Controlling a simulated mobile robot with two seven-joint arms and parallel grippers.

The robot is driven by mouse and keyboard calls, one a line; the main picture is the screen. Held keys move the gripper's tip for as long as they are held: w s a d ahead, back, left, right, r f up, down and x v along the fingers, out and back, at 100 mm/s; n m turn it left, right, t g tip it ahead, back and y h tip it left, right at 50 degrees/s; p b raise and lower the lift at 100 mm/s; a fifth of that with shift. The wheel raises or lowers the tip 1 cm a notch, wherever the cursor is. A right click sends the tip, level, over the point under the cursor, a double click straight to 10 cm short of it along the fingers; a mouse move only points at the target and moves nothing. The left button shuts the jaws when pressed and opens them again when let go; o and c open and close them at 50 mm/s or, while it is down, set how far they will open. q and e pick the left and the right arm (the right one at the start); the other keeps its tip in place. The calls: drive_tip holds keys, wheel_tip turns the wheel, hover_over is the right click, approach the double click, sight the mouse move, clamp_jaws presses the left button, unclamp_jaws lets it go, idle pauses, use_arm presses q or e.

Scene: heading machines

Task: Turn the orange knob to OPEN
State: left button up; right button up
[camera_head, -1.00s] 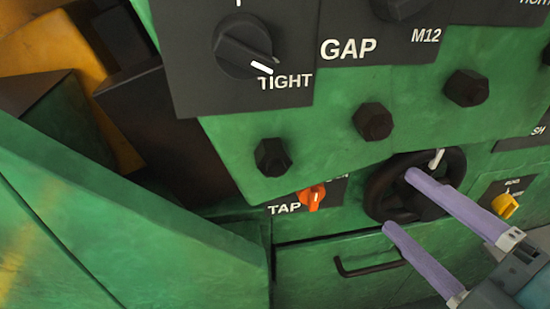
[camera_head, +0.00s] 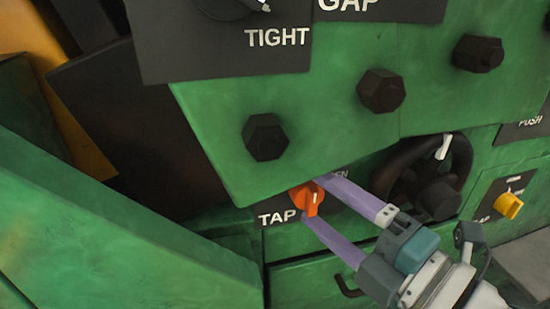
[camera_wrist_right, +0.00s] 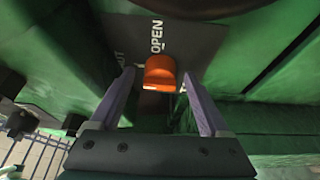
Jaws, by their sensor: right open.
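The orange knob (camera_head: 307,198) sits on a dark plate (camera_head: 277,217) labelled TAP, low on the green machine. Its white pointer mark faces down in the head view. The word OPEN shows on the plate in the right wrist view, above the knob (camera_wrist_right: 160,73). My right gripper (camera_head: 313,198) is open, with its two purple fingers on either side of the knob. In the wrist view the knob lies between the fingertips (camera_wrist_right: 158,80), with gaps visible on both sides. Part of the plate's lettering is hidden behind a finger. My left gripper is not in view.
A black handwheel (camera_head: 437,190) with a white handle stands right of the knob, close to my right gripper. A yellow knob (camera_head: 509,206) is farther right. Black bolts (camera_head: 266,137) stick out above. A dark drawer handle (camera_head: 350,287) is below. A green panel (camera_head: 110,220) fills the left.

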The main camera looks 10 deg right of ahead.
drive_tip(key=shift+w+a, duration=0.1)
drive_tip(key=shift+w, duration=0.1)
drive_tip(key=shift+c, duration=0.3)
clamp_jaws()
